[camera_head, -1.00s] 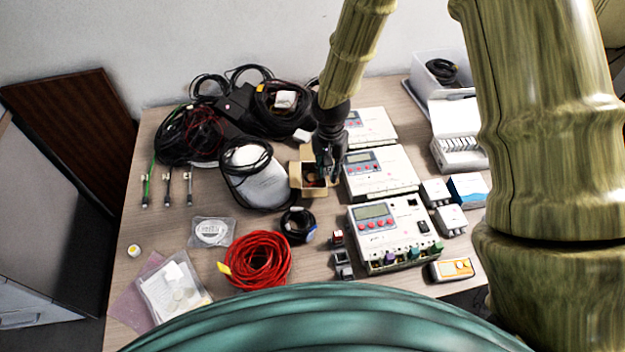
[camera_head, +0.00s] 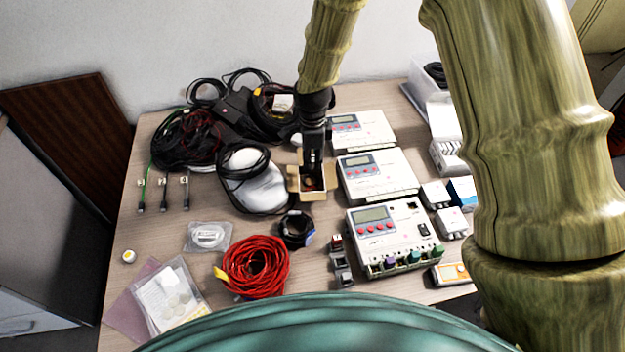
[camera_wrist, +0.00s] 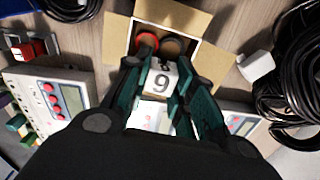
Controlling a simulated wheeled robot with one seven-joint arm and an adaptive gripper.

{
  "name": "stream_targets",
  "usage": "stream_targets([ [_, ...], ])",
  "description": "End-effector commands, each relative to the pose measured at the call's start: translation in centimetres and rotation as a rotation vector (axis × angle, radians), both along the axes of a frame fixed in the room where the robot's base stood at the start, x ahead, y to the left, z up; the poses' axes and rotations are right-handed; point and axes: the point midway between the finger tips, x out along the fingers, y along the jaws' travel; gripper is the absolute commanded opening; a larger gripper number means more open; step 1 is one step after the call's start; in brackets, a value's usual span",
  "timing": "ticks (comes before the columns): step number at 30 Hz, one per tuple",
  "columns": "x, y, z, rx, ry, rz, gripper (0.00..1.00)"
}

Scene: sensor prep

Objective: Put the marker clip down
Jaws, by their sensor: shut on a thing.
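My gripper (camera_head: 312,160) points down over the open cardboard box (camera_head: 297,190) near the middle of the table. In the wrist view my gripper (camera_wrist: 163,68) is shut on the marker clip (camera_wrist: 160,83), a small white piece with a black digit that reads as 9 or 6. The clip sits between the green fingers, in front of the box's opening. The box (camera_wrist: 205,28) has its flaps spread and holds a red round thing and a brownish one. In the head view the clip is too hidden to make out.
White instrument units (camera_head: 376,175) stand close right of the box. A red cable coil (camera_head: 255,265) and a black coil (camera_head: 296,229) lie in front. Bare table shows at the left.

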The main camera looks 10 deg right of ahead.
Motion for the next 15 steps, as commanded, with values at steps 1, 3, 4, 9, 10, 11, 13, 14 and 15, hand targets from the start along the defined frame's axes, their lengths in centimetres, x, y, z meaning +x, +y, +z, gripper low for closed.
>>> stream_targets([
  [1,-0.1,0.0,-0.7,0.0,0.003,0.0,0.0],
  [3,-0.1,0.0,-1.6,0.0,0.003,0.001,0.0],
  [4,-0.1,0.0,-2.0,0.001,0.004,0.002,0.0],
  [9,0.0,0.0,-3.7,0.0,0.001,0.002,0.0],
  [10,0.0,0.0,-3.8,0.0,0.001,0.003,0.0],
  [11,0.0,0.0,-4.0,0.0,0.0,0.003,0.0],
  [13,0.0,0.0,-4.2,0.0,0.0,0.003,0.0],
  [14,0.0,0.0,-4.3,0.0,0.0,0.003,0.0],
  [15,0.0,0.0,-4.5,0.0,0.0,0.003,0.0],
])
